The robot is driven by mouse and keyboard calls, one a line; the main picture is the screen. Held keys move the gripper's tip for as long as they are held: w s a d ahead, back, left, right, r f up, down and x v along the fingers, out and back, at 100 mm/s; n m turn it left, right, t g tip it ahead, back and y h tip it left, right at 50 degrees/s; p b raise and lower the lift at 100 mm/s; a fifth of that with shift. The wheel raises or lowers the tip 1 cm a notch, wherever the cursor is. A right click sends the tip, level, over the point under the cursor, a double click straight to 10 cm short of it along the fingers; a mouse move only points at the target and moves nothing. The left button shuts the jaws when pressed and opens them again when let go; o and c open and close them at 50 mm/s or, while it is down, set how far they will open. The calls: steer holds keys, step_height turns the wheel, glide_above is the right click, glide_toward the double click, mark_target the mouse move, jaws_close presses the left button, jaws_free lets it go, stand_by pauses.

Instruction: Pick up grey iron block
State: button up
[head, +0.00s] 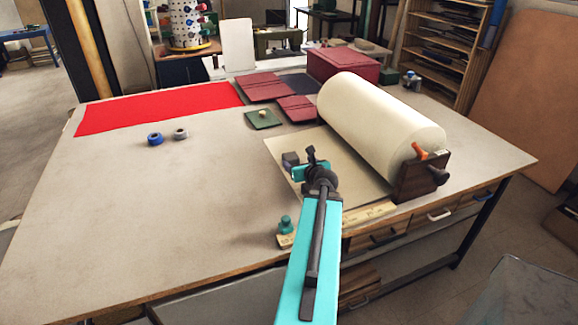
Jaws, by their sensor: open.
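The grey iron block (290,159) is a small dark grey block on the sheet of cream paper (345,172), left of the large paper roll. My gripper (304,164) is open, just right of the block and on its near side in the picture. Part of the block's near side is close behind the gripper. I cannot tell whether the fingers touch it or how high they are above the paper.
The cream roll (380,118) with its dark wooden end holder (422,178) stands to the right. A ruler (370,213) and a teal-topped object (286,226) lie near the front edge. Maroon covers (262,86) lie behind. The table's left is mostly clear.

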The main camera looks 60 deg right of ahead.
mark_target(291, 157)
steer(key=shift+w+d+f+b, duration=0.15)
steer(key=shift+f+b, duration=0.1)
steer(key=shift+b, duration=0.8)
steer(key=shift+p+x, duration=0.45)
steer(key=shift+x, duration=2.35)
steer(key=shift+r, duration=0.1)
steer(key=shift+w+d+p, duration=0.1)
steer(key=shift+p, duration=0.25)
steer(key=shift+p+x, duration=0.5)
steer(key=shift+x, duration=0.65)
steer(key=shift+p+x, duration=0.35)
steer(key=shift+x, duration=1.05)
steer(key=shift+r, duration=0.1)
jaws_close()
